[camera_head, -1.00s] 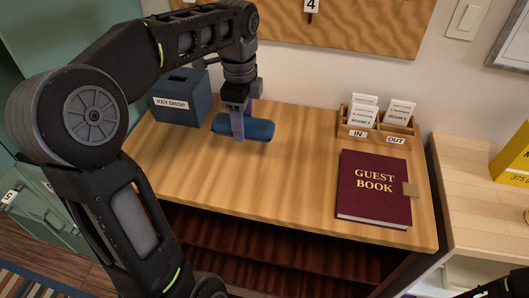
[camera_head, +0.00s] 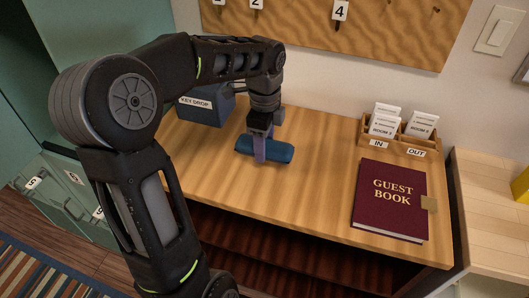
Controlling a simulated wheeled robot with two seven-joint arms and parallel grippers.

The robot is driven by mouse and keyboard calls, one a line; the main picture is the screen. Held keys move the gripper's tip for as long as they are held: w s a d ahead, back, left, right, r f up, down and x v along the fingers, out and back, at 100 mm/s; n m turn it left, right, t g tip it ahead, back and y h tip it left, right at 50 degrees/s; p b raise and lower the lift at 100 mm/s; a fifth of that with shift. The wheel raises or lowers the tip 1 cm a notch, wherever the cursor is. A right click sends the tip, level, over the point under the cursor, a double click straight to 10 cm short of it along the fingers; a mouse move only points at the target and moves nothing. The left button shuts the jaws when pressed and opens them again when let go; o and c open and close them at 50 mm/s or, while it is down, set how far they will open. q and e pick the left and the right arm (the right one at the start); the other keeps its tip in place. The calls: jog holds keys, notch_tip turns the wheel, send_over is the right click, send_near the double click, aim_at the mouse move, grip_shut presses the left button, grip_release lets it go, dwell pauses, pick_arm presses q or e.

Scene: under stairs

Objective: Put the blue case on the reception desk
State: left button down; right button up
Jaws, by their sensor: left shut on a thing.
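The blue case (camera_head: 279,152) is a small rounded box at the left-middle of the wooden reception desk (camera_head: 300,199). My left gripper (camera_head: 261,150) reaches down from above and is shut on the case, with a purple finger across its near side. The case is at or just above the desk top; I cannot tell whether it touches. The finger hides part of the case. My right gripper is not in view.
A blue key drop box (camera_head: 207,106) stands behind and left of the case. A dark red guest book (camera_head: 391,200) lies at the right. A wooden IN/OUT card holder (camera_head: 397,138) stands at the back right. The desk's middle is clear.

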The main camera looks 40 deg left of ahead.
pick_arm(q)
jog(key=shift+f, duration=1.85)
jog(key=shift+f, duration=0.1)
jog(key=c, duration=0.6)
grip_release()
notch_tip(320, 180, up, 12)
jog(key=shift+r, duration=0.15)
